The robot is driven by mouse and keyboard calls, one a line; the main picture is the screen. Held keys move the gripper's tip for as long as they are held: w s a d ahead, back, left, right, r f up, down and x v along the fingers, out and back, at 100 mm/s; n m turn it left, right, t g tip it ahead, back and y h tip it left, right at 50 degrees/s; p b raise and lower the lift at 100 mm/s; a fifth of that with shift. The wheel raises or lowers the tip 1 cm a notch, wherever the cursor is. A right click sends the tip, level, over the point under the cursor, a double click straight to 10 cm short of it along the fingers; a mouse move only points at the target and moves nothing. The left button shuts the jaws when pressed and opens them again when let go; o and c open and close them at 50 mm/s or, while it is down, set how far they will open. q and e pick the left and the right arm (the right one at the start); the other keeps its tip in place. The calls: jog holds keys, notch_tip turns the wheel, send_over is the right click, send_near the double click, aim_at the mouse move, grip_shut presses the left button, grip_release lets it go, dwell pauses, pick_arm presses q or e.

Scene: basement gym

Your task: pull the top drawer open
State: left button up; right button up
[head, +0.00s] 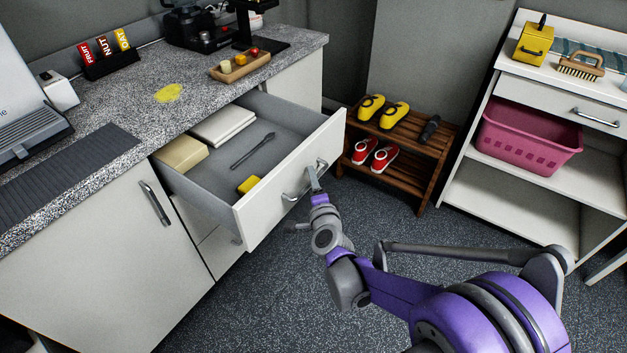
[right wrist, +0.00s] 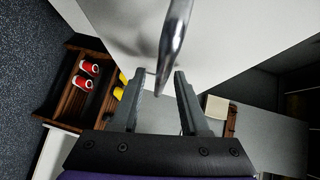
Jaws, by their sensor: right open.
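The top drawer (head: 276,193) of the speckled counter stands pulled well out, with its inside in view. Its white front (right wrist: 215,25) also shows in the right wrist view. The metal bar handle (head: 290,197) is on that front. My right gripper (head: 317,172) is at the handle. In the right wrist view its fingers (right wrist: 160,72) are open, apart on either side of the handle bar (right wrist: 174,40), which reaches between the tips. Contact with the bar cannot be told. My left gripper is out of view.
The drawer holds a beige box (head: 181,154), white folded items (head: 222,124), a dark utensil (head: 253,150) and a yellow item (head: 249,185). A wooden shoe rack (head: 420,160) stands near the drawer's right side. A white shelf unit with a pink basket (head: 525,140) is farther right. Floor in front is clear.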

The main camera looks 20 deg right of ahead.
jog(key=s+a+r+p, duration=0.1)
jog(key=s, duration=0.9)
jog(key=shift+s+a+r, duration=0.2)
jog(key=shift+s+r, duration=0.05)
jog(key=shift+s, duration=0.05)
